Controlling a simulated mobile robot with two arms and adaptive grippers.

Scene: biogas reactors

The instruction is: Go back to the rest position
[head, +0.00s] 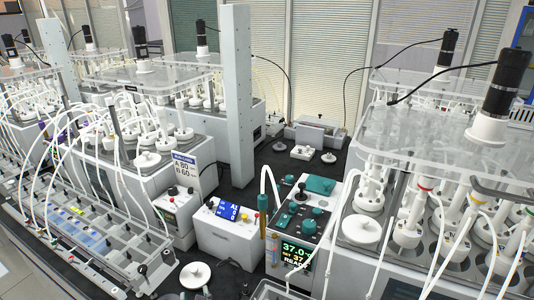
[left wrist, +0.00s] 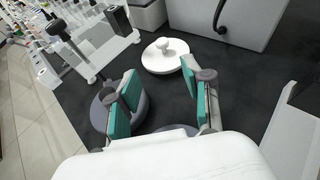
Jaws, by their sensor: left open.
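My left gripper (left wrist: 160,74) shows in the left wrist view. Its two fingers with teal pads stand wide apart, and nothing is between them. Beyond the fingertips a round white lid with a knob (left wrist: 162,58) lies on the dark bench top. Grey discs (left wrist: 102,112) lie on the bench below the fingers, partly hidden by them. In the head view I cannot make out the left gripper clearly. A white lid (head: 195,275) lies near the bottom edge there. My right gripper shows in neither view.
A tube rack (head: 95,245) stands at left; its end also shows in the left wrist view (left wrist: 88,45). Reactor units with clear covers (head: 445,105) stand right and back left. Control boxes (head: 228,228) and a display unit (head: 300,225) stand centrally. Hoses loop over the rack.

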